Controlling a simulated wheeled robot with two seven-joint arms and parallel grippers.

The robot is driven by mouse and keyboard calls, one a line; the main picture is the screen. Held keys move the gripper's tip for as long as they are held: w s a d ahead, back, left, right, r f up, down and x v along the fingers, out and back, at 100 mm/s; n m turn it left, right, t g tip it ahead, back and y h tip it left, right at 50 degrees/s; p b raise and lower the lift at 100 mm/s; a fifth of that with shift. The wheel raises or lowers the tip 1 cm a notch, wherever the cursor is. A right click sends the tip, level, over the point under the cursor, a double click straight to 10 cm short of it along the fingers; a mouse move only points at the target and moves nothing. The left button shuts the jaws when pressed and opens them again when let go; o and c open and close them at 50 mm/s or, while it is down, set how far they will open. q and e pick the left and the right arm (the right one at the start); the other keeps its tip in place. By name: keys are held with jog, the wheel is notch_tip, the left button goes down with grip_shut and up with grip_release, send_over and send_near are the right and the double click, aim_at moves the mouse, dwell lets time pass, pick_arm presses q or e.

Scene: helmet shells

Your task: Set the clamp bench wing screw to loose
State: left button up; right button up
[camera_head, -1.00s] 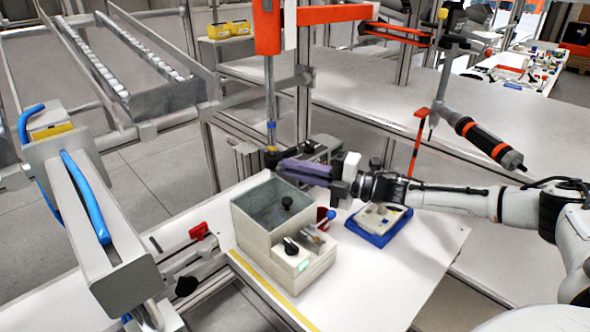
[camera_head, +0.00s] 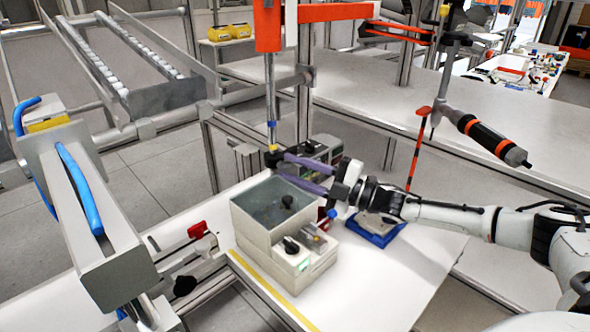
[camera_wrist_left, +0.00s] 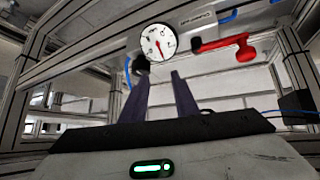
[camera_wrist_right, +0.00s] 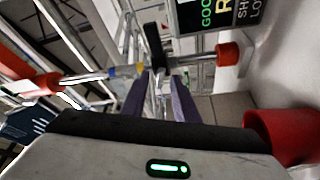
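My right gripper (camera_head: 328,172) is open and empty in the head view, its two purple fingers pointing left above the back right of a grey box fixture. In the right wrist view a dark upright wing-like piece (camera_wrist_right: 155,48) on a metal rod lies just ahead of the open fingers (camera_wrist_right: 160,88). It may be the wing screw, but I cannot be sure; no loose or tight mark is readable. My left gripper (camera_wrist_left: 158,88) is open and empty in the left wrist view, facing a round gauge (camera_wrist_left: 158,43) and a red handle (camera_wrist_left: 228,46). It is not in the head view.
The grey box fixture (camera_head: 250,232) with black knobs stands on the white table (camera_head: 385,290). A dark device with a display (camera_wrist_right: 205,18) is close beyond the right fingers. A blue tray (camera_head: 378,236) lies below the right arm. A hanging screwdriver (camera_head: 486,137) is at right.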

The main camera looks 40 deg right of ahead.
jog(key=shift+v, duration=3.8)
